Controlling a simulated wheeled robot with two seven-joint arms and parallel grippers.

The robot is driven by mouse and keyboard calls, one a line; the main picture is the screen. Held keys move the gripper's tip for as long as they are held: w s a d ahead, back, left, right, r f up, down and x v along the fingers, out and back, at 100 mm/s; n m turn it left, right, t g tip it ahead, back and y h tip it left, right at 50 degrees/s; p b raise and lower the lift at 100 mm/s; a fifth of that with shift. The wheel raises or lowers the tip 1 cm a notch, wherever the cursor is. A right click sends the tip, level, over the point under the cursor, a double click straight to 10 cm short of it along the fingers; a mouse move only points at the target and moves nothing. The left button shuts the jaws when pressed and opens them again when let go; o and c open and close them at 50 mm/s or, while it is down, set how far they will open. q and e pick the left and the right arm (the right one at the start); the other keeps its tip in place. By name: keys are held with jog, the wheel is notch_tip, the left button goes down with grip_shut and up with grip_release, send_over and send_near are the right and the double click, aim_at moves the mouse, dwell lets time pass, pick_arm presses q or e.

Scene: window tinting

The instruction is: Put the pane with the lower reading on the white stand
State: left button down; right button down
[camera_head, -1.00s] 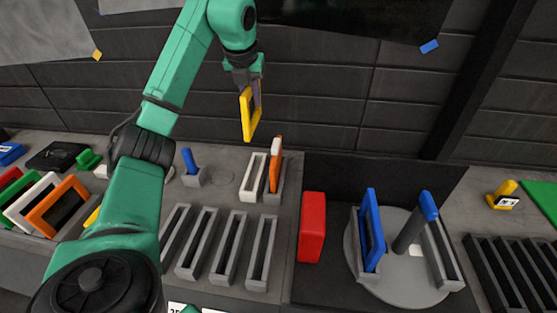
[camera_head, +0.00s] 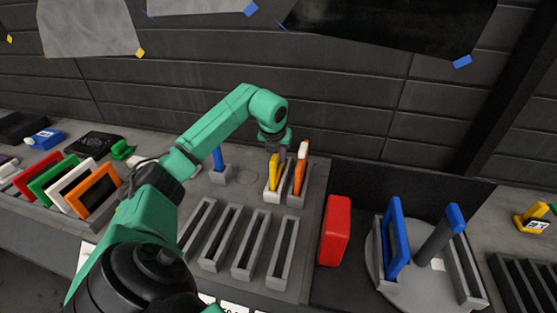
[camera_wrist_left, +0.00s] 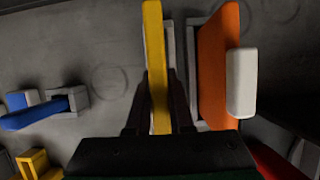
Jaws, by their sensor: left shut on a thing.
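My left gripper (camera_head: 278,155) is shut on a yellow-framed pane (camera_head: 273,172) and holds it upright at the white stand (camera_head: 272,196). The pane's lower edge is at the stand's slot; I cannot tell how deep it sits. In the left wrist view the yellow pane (camera_wrist_left: 156,60) runs between the two fingers of my left gripper (camera_wrist_left: 160,95). An orange pane (camera_head: 298,175) with a white block on its top stands in the grey holder just right of the white stand. It also shows in the left wrist view (camera_wrist_left: 214,70). No reading is legible on either pane. My right gripper is not seen.
Several empty grey slots (camera_head: 243,248) lie in front. A red block (camera_head: 335,230) and a round turntable (camera_head: 405,292) with a blue pane (camera_head: 394,238) are to the right. Red, green, white and orange (camera_head: 92,190) panes stand at left. A blue-handled tool (camera_head: 218,159) stands left of the white stand.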

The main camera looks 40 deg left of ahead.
aim_at(275, 156)
pick_arm(q)
notch_tip(275, 156, down, 2)
jog(key=shift+w+f, duration=0.1)
jog(key=c, duration=0.8)
grip_release()
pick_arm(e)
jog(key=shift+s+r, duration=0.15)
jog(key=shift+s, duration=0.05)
pick_arm(q)
jog(key=shift+d+r, duration=0.1)
jog(key=shift+r, duration=0.3)
jog(key=b+v, duration=0.1)
jog(key=v, duration=1)
jog(key=shift+s+r, duration=0.2)
jog(key=shift+s, duration=0.05)
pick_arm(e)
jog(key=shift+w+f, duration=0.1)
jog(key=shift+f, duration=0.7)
